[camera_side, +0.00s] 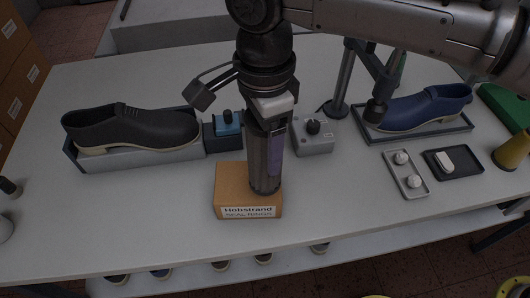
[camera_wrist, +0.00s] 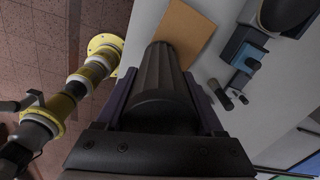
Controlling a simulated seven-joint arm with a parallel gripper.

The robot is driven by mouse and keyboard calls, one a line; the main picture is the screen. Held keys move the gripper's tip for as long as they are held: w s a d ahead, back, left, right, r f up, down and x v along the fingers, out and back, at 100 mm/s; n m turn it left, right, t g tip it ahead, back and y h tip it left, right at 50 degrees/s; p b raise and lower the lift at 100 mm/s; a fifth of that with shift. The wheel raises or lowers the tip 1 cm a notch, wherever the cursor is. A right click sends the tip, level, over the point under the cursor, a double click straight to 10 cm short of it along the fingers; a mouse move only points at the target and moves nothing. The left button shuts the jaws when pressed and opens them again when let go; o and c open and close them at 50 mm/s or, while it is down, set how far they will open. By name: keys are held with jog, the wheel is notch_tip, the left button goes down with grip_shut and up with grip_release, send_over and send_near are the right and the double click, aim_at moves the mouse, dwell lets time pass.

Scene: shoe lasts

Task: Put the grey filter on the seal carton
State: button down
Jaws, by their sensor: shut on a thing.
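The grey filter (camera_side: 262,165) is a dark ribbed cylinder, upright in the side view. My gripper (camera_side: 270,150) points down and is shut on it; a purple finger shows along its right side. In the wrist view the filter (camera_wrist: 160,75) lies between the two fingers (camera_wrist: 162,100). The seal carton (camera_side: 230,188) is a brown box labelled "SEAL RINGS". The filter's lower end is over the carton's top, right of its middle, and appears to meet it; I cannot tell whether they touch. The carton also shows in the wrist view (camera_wrist: 185,32), beyond the filter's far end.
Behind stand a blue box with a black knob (camera_side: 226,128) and a grey box with a knob (camera_side: 314,137). A black shoe (camera_side: 130,128) is at left, a blue shoe (camera_side: 420,108) at right. Small trays (camera_side: 410,186) lie at right. The table front is clear beside the carton.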

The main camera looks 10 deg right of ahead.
jog(key=shift+f, duration=1.45)
jog(key=shift+f, duration=0.1)
grip_release()
jog(key=shift+d+f, duration=0.1)
notch_tip(320, 180, up, 11)
jog(key=shift+r, duration=0.6)
jog(key=shift+r, duration=0.1)
